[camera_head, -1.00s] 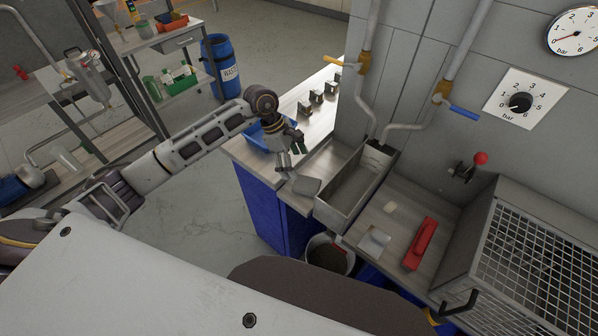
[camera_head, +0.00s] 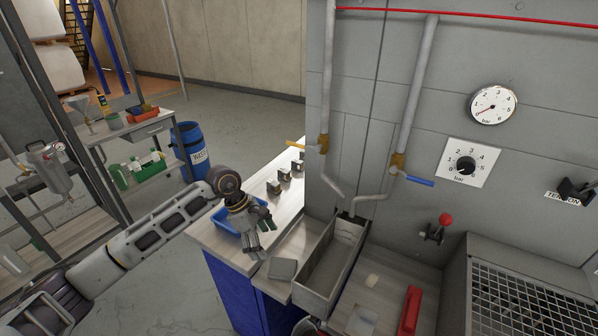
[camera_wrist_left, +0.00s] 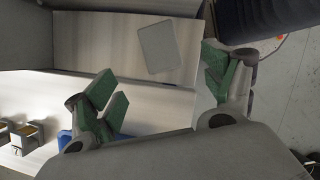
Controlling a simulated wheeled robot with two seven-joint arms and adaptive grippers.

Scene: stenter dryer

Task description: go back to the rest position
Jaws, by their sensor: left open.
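My left gripper (camera_head: 266,238) is open and empty above the light worktop beside the trough, with its fingers pointing down and right. In the left wrist view the left gripper (camera_wrist_left: 162,82) shows its two green-padded fingers spread wide, with nothing between them but the worktop below. A grey square plate (camera_head: 282,269) lies just below and right of the fingertips; it also shows in the left wrist view (camera_wrist_left: 160,47), beyond the fingers. My right gripper is not in view.
A blue tray (camera_head: 226,224) sits on the worktop (camera_head: 211,236), partly behind the gripper. Several small metal blocks (camera_head: 284,185) stand farther back. A metal trough (camera_head: 318,277) stands to the right, under wall pipes with valves. A red object (camera_head: 410,311) lies farther right. Open floor lies beyond.

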